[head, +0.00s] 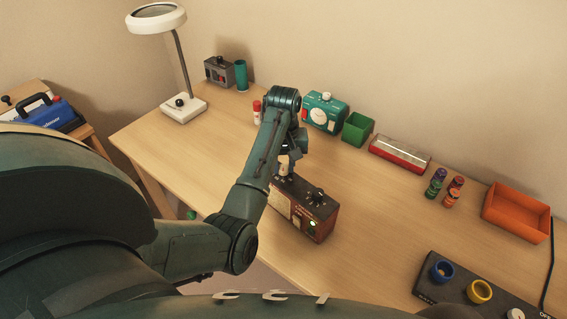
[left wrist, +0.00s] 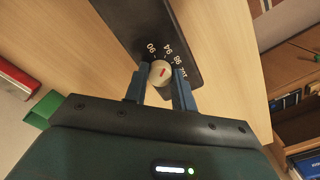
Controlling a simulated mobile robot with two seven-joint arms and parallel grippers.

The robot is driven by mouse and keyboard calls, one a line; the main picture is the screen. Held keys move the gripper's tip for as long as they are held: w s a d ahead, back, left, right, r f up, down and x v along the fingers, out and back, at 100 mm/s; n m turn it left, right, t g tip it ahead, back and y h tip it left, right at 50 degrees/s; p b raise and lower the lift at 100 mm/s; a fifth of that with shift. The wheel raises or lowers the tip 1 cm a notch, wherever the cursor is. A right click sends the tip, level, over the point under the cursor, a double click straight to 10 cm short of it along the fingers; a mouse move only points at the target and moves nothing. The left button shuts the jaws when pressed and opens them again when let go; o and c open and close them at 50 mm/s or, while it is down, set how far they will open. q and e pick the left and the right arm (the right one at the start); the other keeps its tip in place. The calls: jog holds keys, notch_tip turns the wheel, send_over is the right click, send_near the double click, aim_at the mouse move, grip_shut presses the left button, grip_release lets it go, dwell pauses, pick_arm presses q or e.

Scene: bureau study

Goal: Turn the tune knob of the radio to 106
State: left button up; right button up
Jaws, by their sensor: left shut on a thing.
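The radio (head: 313,222) is a dark reddish-brown box with a black top, standing near the front edge of the desk. In the left wrist view, the tune knob (left wrist: 160,73) is pale and round with a red mark, on the radio's dark top (left wrist: 140,22). White numbers such as 90, 94 and 98 ring it; some of the ring is hidden. My left gripper (left wrist: 160,82) is shut on the tune knob from both sides. The mark's exact reading is unclear.
On the desk (head: 375,215), a teal device with a dial (head: 324,112), a green box (head: 357,128) and a red-silver case (head: 400,153) stand behind the radio. An orange tray (head: 517,212) and a dark panel with coloured rings (head: 440,290) are right. A lamp (head: 184,108) stands left.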

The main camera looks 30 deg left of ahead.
pick_arm(q)
jog(key=m, duration=0.6)
jog(key=shift+a, duration=0.1)
jog(key=m, duration=0.5)
jog(key=shift+m, duration=0.4)
jog(key=m, duration=0.5)
jog(key=shift+m, duration=0.3)
jog(key=m, duration=0.5)
jog(key=shift+m, duration=0.4)
jog(key=o, duration=1)
jog(key=shift+r, duration=0.15)
